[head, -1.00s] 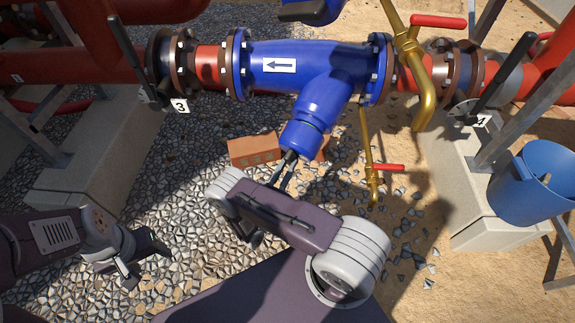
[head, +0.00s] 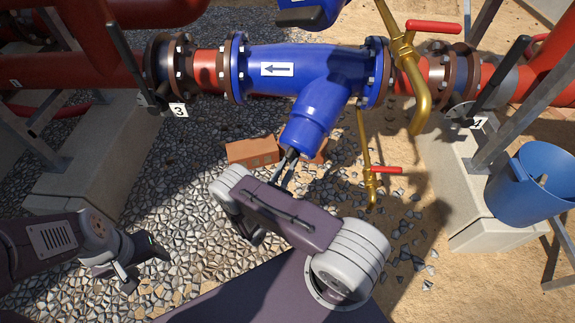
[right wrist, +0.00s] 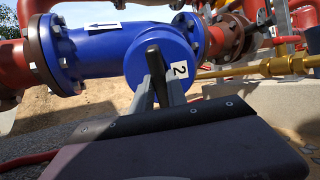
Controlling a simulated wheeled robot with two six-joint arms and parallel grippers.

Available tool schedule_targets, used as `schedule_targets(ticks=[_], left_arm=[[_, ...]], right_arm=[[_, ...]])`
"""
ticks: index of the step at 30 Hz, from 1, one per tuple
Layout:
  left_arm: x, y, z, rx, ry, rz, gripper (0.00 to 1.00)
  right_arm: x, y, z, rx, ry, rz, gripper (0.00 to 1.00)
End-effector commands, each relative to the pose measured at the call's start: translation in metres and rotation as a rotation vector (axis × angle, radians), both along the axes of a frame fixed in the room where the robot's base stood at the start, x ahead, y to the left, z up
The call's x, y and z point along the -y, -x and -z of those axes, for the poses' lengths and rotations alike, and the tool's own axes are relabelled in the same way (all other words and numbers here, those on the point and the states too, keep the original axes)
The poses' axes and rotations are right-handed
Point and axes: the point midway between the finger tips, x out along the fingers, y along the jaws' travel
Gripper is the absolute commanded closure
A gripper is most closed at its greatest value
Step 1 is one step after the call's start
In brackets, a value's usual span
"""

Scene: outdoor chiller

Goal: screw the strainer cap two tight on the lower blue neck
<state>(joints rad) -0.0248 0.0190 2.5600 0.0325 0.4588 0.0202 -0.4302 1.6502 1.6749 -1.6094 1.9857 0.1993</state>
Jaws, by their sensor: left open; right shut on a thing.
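The blue strainer body (head: 300,68) has a lower blue neck (head: 318,108) slanting down toward me. Strainer cap two (head: 301,138) is blue and sits at the neck's lower end, in line with it. No gap shows between them in the head view. In the right wrist view the round face of the cap (right wrist: 140,65) carries a tilted "2" label and a black bar handle. My right gripper (head: 286,160) is shut on that handle, which also shows between the fingers in the wrist view (right wrist: 154,68). My left gripper (head: 146,262) is open and empty over the gravel at lower left.
Red pipes with flanges and valve levers marked 3 (head: 178,110) and 4 (head: 477,123) flank the strainer. A brass pipe with red-handled valves (head: 412,80) stands to its right. A brick (head: 252,151) lies below. A blue bucket (head: 530,185) stands at right.

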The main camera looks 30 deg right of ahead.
Motion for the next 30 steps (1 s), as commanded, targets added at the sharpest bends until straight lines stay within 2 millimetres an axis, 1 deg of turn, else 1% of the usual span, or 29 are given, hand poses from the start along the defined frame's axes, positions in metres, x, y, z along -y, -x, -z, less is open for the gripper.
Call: schedule_targets(ticks=[5,21,23,30], left_arm=[[0.0,0.0,-0.002,0.0,0.0,0.0,0.39],[0.0,0.0,-0.004,0.0,0.0,0.0,0.39],[0.0,0.0,-0.008,0.0,0.0,0.0,0.39],[0.0,0.0,-0.023,0.0,0.0,0.0,0.39]], right_arm=[[0.004,-0.002,-0.004,0.002,0.002,0.001,1.0],[0.006,-0.004,-0.005,0.012,-0.004,-0.004,1.0],[0.007,-0.004,-0.007,0.073,-0.041,-0.035,1.0],[0.008,-0.004,-0.008,0.406,-0.244,-0.199,1.0]])
